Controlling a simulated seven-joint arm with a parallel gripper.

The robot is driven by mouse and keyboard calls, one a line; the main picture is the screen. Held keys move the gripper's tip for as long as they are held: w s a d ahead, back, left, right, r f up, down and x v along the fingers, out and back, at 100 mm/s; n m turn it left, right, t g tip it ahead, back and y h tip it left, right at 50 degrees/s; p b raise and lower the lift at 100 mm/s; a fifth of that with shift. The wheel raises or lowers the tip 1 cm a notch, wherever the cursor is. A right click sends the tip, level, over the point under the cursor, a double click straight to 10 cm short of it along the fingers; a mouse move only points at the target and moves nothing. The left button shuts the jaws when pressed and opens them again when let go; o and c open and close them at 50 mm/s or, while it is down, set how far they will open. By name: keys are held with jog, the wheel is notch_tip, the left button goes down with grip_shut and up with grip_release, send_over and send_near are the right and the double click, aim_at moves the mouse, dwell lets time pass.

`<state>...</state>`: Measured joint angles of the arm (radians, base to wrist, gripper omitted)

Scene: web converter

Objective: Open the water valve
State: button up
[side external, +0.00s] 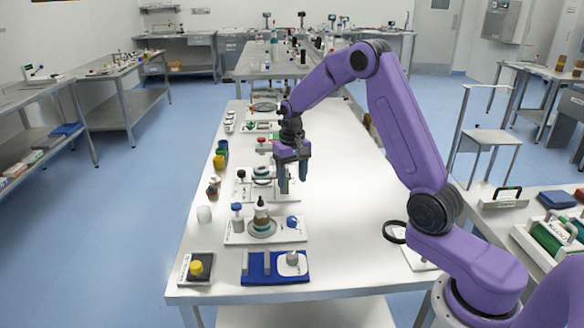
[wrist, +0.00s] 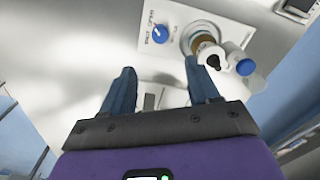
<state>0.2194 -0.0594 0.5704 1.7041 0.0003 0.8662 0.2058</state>
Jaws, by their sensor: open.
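A blue round knob (side external: 292,221), which looks like the water valve, is on the right end of a white board (side external: 281,236). In the wrist view the knob (wrist: 160,34) has a pale pointer mark and small lettering beside it. It lies ahead of the gap between my fingers, with nothing touching it. My gripper (side external: 288,182) points down, open and empty, above the table and farther back than the knob. Both fingers show apart in the wrist view (wrist: 160,78). A brown bottle (side external: 262,211) stands on a round grey base on the same board.
A blue-capped white bottle (side external: 237,220) stands at the board's left end. A blue tray (side external: 275,267) and a dark plate with a yellow knob (side external: 196,268) lie in front. More stations line the left edge behind. The table's right half (side external: 345,180) is mostly clear.

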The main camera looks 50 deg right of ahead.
jog(key=shift+r, duration=1.45)
jog(key=s+a+r+n, duration=0.2)
jog(key=s+a+n, duration=0.2)
jog(key=s+a, duration=0.35)
jog(key=s+a+r+n, duration=0.3)
jog(key=s+a+n, duration=0.1)
jog(key=s+a, duration=0.35)
jog(key=s+n, duration=0.8)
jog(key=s, duration=1.3)
jog(key=shift+s+d+f+n, duration=0.2)
jog(key=shift+f+n, duration=0.15)
jog(key=shift+n, duration=0.05)
